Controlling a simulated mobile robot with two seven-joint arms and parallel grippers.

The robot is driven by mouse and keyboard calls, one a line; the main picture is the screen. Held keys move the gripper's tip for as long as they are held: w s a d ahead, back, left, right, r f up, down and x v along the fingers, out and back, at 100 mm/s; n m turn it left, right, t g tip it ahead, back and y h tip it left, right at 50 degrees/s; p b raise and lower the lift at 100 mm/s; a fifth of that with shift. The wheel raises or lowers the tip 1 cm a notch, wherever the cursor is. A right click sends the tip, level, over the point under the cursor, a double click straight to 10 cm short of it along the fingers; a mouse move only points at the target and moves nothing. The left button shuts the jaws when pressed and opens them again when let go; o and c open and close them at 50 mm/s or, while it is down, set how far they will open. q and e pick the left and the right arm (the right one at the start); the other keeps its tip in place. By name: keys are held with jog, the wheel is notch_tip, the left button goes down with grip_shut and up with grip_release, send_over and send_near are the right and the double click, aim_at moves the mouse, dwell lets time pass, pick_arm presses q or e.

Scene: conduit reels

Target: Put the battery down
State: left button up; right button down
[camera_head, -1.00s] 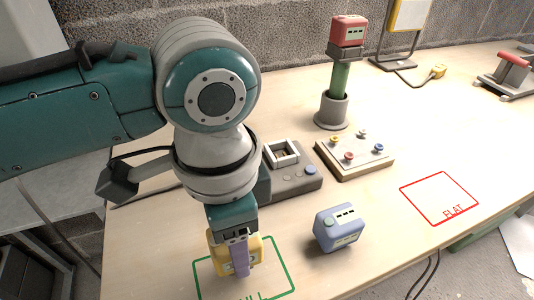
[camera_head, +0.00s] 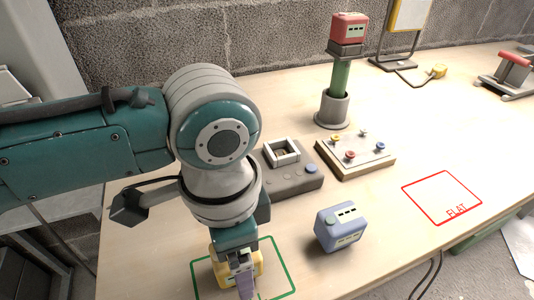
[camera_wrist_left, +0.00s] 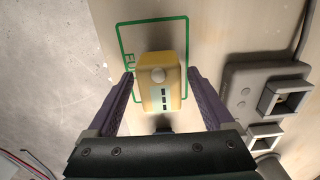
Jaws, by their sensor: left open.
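A yellow battery (camera_head: 256,263) stands inside the green outline marked FULL (camera_head: 283,252) on the bench. In the left wrist view the yellow battery (camera_wrist_left: 160,82) sits between the two purple fingers of my left gripper (camera_wrist_left: 159,90), with a gap on each side. My left gripper (camera_head: 245,275) is open around it in the head view, partly hiding it. A blue battery (camera_head: 340,227) stands to the right of the green outline. A red battery (camera_head: 348,27) sits on top of a green post at the back. My right gripper is not in view.
A grey charger-like box (camera_head: 290,180) with a square socket and a board with coloured knobs (camera_head: 355,155) stand behind. A red outline marked FLAT (camera_head: 441,198) is empty at the right. The bench's front edge runs close to the green outline.

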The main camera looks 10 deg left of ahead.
pick_arm(q)
jog(key=shift+r, duration=0.1)
notch_tip(320, 180, up, 12)
jog(key=p, duration=0.4)
jog(key=s+d+f+n+t+h, duration=0.2)
jog(key=s+d+n+h, duration=0.1)
jog(key=s+d, duration=0.15)
jog(key=s+a+n+t+y, duration=0.1)
jog(key=s+a+n, duration=0.5)
jog(key=a, duration=0.8)
jog(key=shift+s+t+y, duration=0.3)
jog(key=shift+s+y, duration=0.55)
jog(key=shift+y, duration=0.05)
